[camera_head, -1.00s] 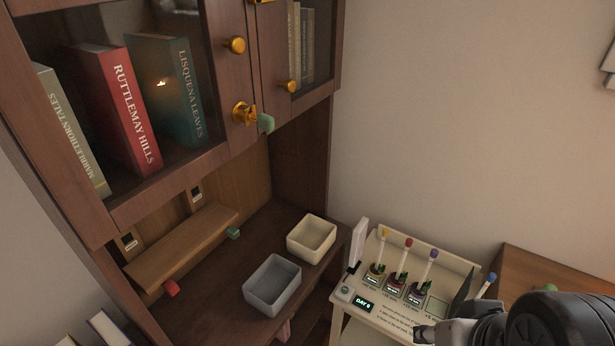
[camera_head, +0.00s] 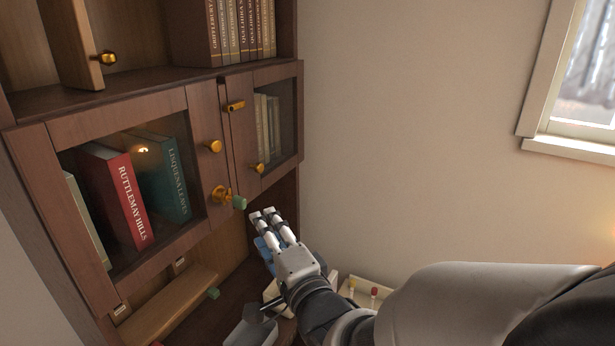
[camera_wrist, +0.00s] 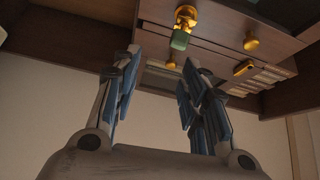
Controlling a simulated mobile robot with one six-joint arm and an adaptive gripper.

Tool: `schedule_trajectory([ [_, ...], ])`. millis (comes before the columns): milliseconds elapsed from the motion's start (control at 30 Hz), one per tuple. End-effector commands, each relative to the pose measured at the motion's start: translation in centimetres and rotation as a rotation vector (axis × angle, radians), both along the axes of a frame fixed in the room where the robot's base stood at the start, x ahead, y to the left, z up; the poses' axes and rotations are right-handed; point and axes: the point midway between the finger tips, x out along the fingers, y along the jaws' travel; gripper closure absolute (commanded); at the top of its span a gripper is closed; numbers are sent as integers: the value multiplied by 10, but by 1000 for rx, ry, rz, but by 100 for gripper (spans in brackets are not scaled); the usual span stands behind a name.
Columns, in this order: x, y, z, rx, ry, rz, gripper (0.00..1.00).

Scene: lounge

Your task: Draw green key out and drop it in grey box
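The green key (camera_head: 239,202) sticks out of the brass lock (camera_head: 221,194) on the cabinet's glass door; it also shows in the wrist view (camera_wrist: 180,40). My gripper (camera_head: 263,213) is in front of the cabinet, just right of and slightly below the key in the head view. In the wrist view its two fingers (camera_wrist: 162,62) are spread with nothing between them, and the key lies beyond the fingertips.
A cream box (camera_head: 272,290) is mostly hidden behind my gripper. Brass knobs (camera_head: 215,146) stick out near the lock.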

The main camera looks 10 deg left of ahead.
Motion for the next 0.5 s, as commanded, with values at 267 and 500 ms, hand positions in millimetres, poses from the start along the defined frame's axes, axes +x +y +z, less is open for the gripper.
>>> schedule_trajectory([
  [267, -5, 24, 13, 157, -3, 62, 60],
  [500, 14, 37, 16, 155, -3, 60, 60],
])
